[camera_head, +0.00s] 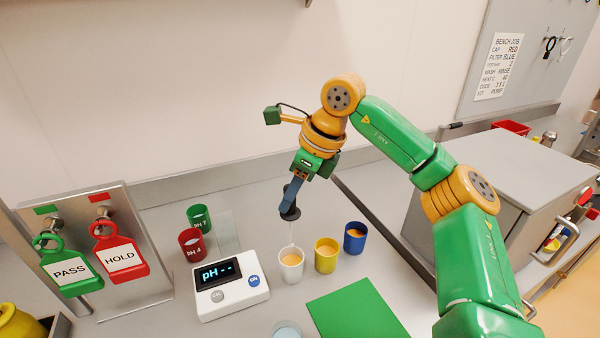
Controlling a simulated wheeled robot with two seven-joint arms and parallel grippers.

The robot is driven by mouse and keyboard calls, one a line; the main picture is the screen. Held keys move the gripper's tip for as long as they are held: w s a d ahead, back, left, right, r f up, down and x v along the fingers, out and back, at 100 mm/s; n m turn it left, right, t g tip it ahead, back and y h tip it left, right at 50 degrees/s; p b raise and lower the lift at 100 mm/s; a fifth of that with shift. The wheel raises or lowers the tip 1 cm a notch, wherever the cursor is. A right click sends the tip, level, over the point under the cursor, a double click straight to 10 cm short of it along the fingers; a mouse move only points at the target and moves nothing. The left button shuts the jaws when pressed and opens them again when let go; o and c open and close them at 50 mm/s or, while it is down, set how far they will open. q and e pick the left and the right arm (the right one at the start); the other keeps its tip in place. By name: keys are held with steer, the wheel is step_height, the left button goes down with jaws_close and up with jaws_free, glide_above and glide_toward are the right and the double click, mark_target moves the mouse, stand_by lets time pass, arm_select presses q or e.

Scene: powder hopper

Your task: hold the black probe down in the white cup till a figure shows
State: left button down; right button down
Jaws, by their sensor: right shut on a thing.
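My right gripper (291,200) points down over the bench, shut on the black probe (290,214). The probe's thin pale stem hangs below its dark head towards the white cup (291,271), which holds an orange-tan liquid. The stem's lower end is faint against the cup's back rim, so I cannot tell whether it is in the liquid. The white pH meter (232,285) stands left of the cup, and its display (218,271) reads "pH --", with no figure. My left gripper is not in view.
A yellow cup (326,260) and a blue cup (355,243) stand right of the white cup. Red pH 4 (192,246) and green pH 7 (198,220) cups stand behind the meter. PASS (69,273) and HOLD (119,257) tags hang left. A green mat (357,313) lies in front.

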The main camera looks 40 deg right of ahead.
mark_target(291, 227)
steer(key=shift+s+f, duration=0.2)
steer(key=shift+f, duration=0.1)
steer(key=f+b, duration=0.3)
steer(key=f, duration=0.1)
steer(key=f+b, duration=0.4)
steer(key=shift+w+a, duration=0.1)
steer(key=shift+w, duration=0.1)
steer(key=shift+r, duration=0.1)
stand_by(3.0)
step_height(291, 227, up, 9)
steer(key=p, duration=0.8)
steer(key=shift+p, duration=0.35)
steer(key=shift+f+b, duration=0.3)
steer(key=shift+f, duration=0.05)
